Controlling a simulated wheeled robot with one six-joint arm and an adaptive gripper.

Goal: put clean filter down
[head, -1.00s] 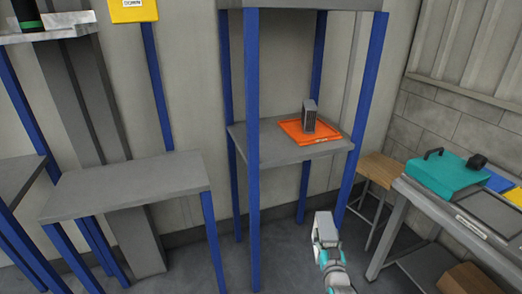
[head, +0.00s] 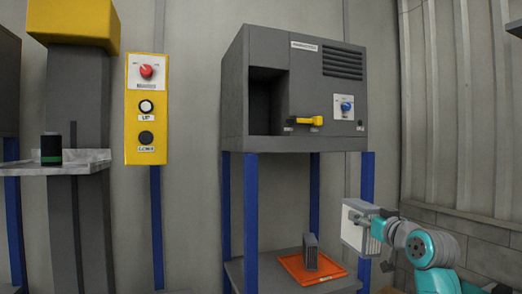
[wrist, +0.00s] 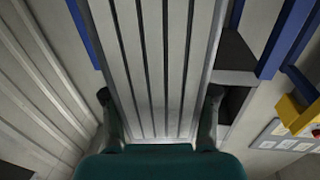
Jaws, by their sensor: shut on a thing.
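My gripper (head: 368,218) is shut on a light grey, ribbed filter (head: 352,228), held upright in the air at the right of the head view. In the wrist view the filter (wrist: 155,60) fills the middle, with one finger of my gripper (wrist: 159,108) at each side. A second, darker filter (head: 310,252) stands upright on an orange tray (head: 328,274) on the lower shelf of the blue-legged rack. The held filter is up and to the right of that tray in the head view, apart from it.
A grey machine (head: 270,60) with a dark open slot, yellow handle (head: 305,121) and blue knob sits on the rack's top. Blue posts (head: 367,180) stand close beside the held filter in the picture. A yellow control box (head: 146,110) and a shelf (head: 85,165) with a dark canister (head: 51,149) are left.

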